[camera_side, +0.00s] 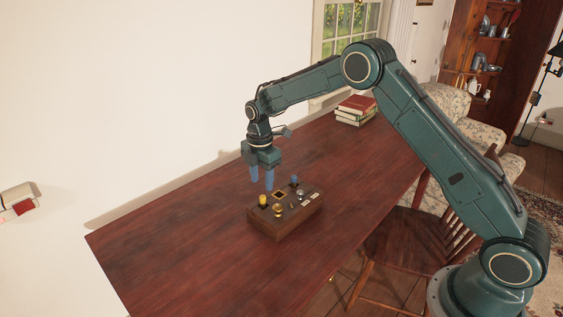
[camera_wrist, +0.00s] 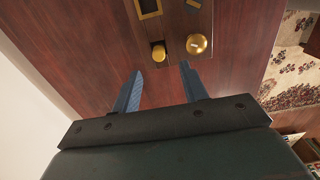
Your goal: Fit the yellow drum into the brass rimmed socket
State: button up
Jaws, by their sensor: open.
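The yellow drum (camera_side: 263,200) stands upright at the left end of the top of a wooden box (camera_side: 285,222). It also shows in the wrist view (camera_wrist: 158,51), just beyond my fingertips. A square brass-rimmed socket (camera_side: 279,194) with a dark inside lies in the box top, to the right of the drum. In the wrist view the socket (camera_wrist: 148,15) is cut off by the top edge. My gripper (camera_side: 262,186) points down above the drum, its blue fingers apart and empty. In the wrist view my fingertips (camera_wrist: 160,68) are on either side of the drum's line, short of it.
A round brass knob (camera_side: 278,210) stands at the front of the box, close to the drum. A blue piece (camera_side: 294,180) and a silver knob (camera_side: 301,192) are farther along it. Books (camera_side: 356,109) lie at the table's far end. The table around the box is clear.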

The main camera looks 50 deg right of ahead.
aim_at(263, 196)
jog(key=shift+f, duration=1.1)
jog(key=shift+f, duration=0.1)
jog(key=shift+d+f, duration=0.1)
jog(key=shift+f, duration=2.4)
grip_shut()
